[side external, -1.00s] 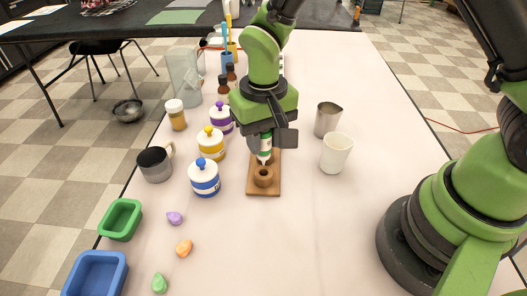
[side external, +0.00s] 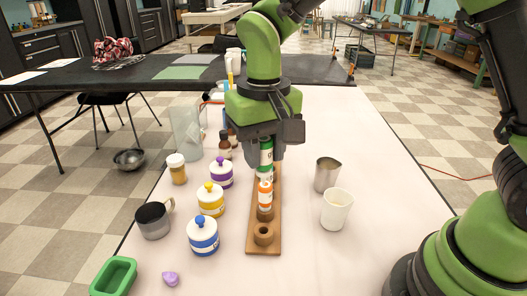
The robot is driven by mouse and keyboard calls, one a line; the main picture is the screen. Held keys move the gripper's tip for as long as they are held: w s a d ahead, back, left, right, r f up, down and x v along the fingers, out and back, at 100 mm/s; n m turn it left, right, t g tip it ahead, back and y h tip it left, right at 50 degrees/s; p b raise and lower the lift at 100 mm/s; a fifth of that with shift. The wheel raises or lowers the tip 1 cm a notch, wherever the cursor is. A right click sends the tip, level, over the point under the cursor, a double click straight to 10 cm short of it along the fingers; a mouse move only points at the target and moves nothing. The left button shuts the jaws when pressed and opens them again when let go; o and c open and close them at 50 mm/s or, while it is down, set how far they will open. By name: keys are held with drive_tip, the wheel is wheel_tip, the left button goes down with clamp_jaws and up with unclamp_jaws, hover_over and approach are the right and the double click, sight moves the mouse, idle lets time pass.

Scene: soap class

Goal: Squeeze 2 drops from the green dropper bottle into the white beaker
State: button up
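My gripper (side external: 265,146) is above the wooden rack, with its fingers on either side of the green dropper bottle (side external: 265,157). It appears shut on the bottle's upper part. The bottle looks close to vertical; its lower end overlaps the orange-banded bottle in the picture, so I cannot tell the gap between them. The orange-banded bottle (side external: 265,193) stands in the wooden rack (side external: 256,246). The rack's front hole is empty. The white beaker (side external: 337,209) stands upright on the table to the right of the rack, apart from my gripper.
A metal pitcher (side external: 326,175) stands behind the beaker. Yellow (side external: 210,200), blue (side external: 203,236) and purple (side external: 221,173) lidded jars and a metal mug (side external: 153,220) stand left of the rack. A green tray (side external: 114,276) is at front left. The table right of the beaker is clear.

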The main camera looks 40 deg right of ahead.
drive_tip(key=s+d+f+m, duration=0.2)
drive_tip(key=s+d+m, duration=0.1)
drive_tip(key=d, duration=0.4)
drive_tip(key=s+d+f+m, duration=0.3)
drive_tip(key=d, duration=0.4)
drive_tip(key=shift+s+f, duration=0.15)
drive_tip(key=shift+f, duration=0.2)
drive_tip(key=shift+d, duration=0.1)
drive_tip(key=shift+c, duration=0.3)
drive_tip(key=shift+o, duration=0.3)
idle(0.9)
drive_tip(key=shift+r, duration=1.5)
